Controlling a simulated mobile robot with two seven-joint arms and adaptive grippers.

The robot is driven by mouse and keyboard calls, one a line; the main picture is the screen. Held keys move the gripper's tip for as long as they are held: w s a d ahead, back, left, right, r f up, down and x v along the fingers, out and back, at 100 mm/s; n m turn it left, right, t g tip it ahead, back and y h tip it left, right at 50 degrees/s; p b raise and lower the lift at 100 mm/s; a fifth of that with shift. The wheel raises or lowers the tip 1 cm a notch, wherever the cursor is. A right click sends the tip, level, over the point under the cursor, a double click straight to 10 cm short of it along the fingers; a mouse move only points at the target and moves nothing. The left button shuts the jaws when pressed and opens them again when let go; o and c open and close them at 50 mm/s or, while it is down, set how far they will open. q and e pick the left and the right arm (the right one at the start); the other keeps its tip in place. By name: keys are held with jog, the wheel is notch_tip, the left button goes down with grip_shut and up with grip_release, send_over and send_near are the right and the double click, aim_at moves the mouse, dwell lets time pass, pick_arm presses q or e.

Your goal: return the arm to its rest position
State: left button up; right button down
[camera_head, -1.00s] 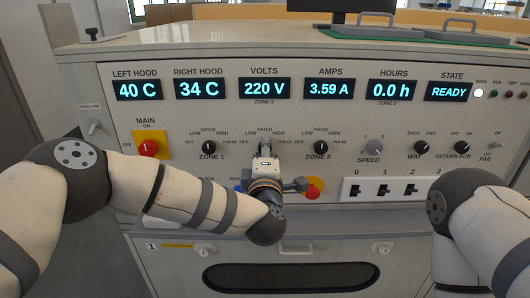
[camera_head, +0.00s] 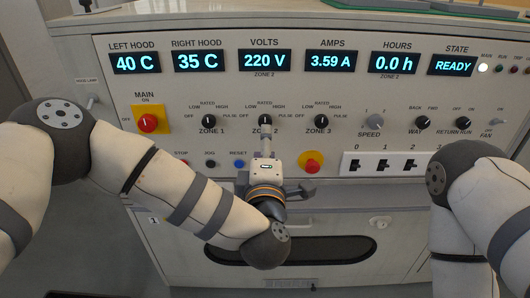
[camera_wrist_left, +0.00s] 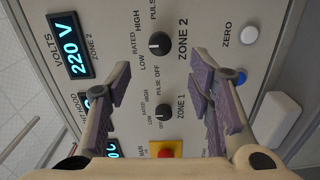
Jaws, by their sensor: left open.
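My left arm (camera_head: 165,185) reaches in from the left across the control cabinet's front. Its gripper (camera_head: 265,142) is in front of the panel, just below the ZONE 2 knob (camera_head: 265,121). In the left wrist view the two fingers (camera_wrist_left: 162,75) are spread wide with nothing between them. The ZONE 2 knob (camera_wrist_left: 159,44) and ZONE 1 knob (camera_wrist_left: 163,112) show beyond them, apart from the fingers. My right arm (camera_head: 470,200) is at the right edge; its gripper is not in view.
The panel (camera_head: 340,85) carries lit displays, the red-and-yellow MAIN switch (camera_head: 148,123), a red-and-yellow knob (camera_head: 310,162) right of my gripper, the blue RESET button (camera_head: 239,164), and white sockets (camera_head: 395,164). Below is a dark slot (camera_head: 330,248). A white block (camera_wrist_left: 278,115) juts out near the gripper.

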pick_arm(q)
jog(key=s, duration=0.3)
jog(key=shift+s, duration=0.15)
jog(key=s+a+f+m+g+h, duration=0.25)
jog(key=s+f+m+g, duration=0.3)
jog(key=s+f, duration=0.5)
jog(key=s+a+f+m+g+h, duration=0.1)
jog(key=s+a+f+m+g, duration=0.35)
jog(key=f, duration=0.95)
jog(key=s+a+f+m+g+y, duration=0.1)
jog(key=s+a+g, duration=0.4)
jog(key=s, duration=0.8)
jog(key=s+a+f+m+g+y, duration=0.2)
jog(key=s+a+f+m+g, duration=0.2)
jog(key=s+a, duration=0.6)
jog(key=s+m+g, duration=0.1)
jog(key=s+m, duration=0.1)
jog(key=s, duration=0.2)
jog(key=shift+a, duration=0.15)
